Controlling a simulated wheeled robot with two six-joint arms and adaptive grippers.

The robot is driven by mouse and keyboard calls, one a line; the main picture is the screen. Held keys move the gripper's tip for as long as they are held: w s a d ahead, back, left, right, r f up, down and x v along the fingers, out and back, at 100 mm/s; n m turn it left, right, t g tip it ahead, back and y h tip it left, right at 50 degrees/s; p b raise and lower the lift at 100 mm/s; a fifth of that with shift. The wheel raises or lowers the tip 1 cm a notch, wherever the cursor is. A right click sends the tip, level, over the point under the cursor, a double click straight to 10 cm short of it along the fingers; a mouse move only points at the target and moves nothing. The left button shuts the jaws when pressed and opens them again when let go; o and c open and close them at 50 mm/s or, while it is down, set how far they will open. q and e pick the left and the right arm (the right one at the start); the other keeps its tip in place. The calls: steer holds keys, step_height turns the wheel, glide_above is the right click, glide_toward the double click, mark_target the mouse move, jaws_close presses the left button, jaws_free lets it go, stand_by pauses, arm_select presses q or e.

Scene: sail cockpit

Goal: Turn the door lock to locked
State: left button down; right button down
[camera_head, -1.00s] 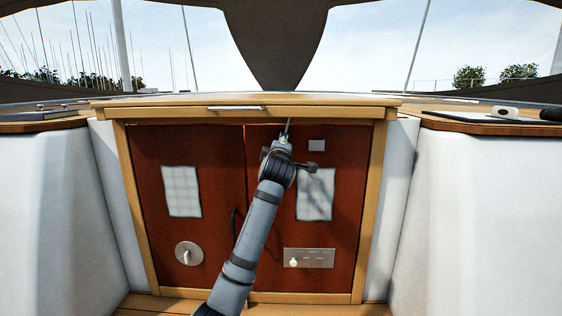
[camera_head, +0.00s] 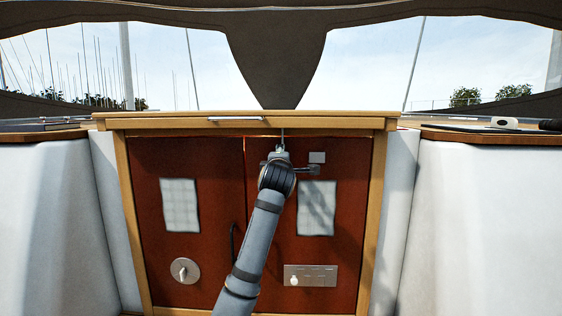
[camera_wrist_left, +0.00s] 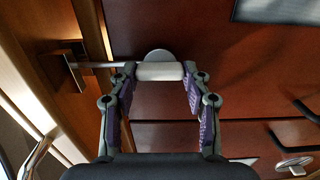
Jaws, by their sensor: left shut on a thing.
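The door lock (camera_wrist_left: 160,71) shows in the left wrist view as a white cylindrical grip in front of a round metal plate. A thin metal rod (camera_wrist_left: 96,66) runs from it to a square bracket (camera_wrist_left: 72,68) on the wooden frame. My left gripper (camera_wrist_left: 158,78) is shut on the white grip, one finger on each end. In the head view my left gripper (camera_head: 280,153) is high on the red doors, near their centre seam. The rod (camera_head: 283,131) stands upright above it, reaching the top frame. My gripper and arm hide most of the lock there.
The red left door (camera_head: 212,215) has a round plate with a handle (camera_head: 185,271). A dark pull (camera_head: 232,242) is near the seam. White walls (camera_head: 50,220) flank the doors.

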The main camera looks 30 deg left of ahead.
arm_select(q)
steer(key=c, duration=0.6)
jaws_free()
steer(key=v, duration=1.2)
steer(key=shift+f, duration=0.1)
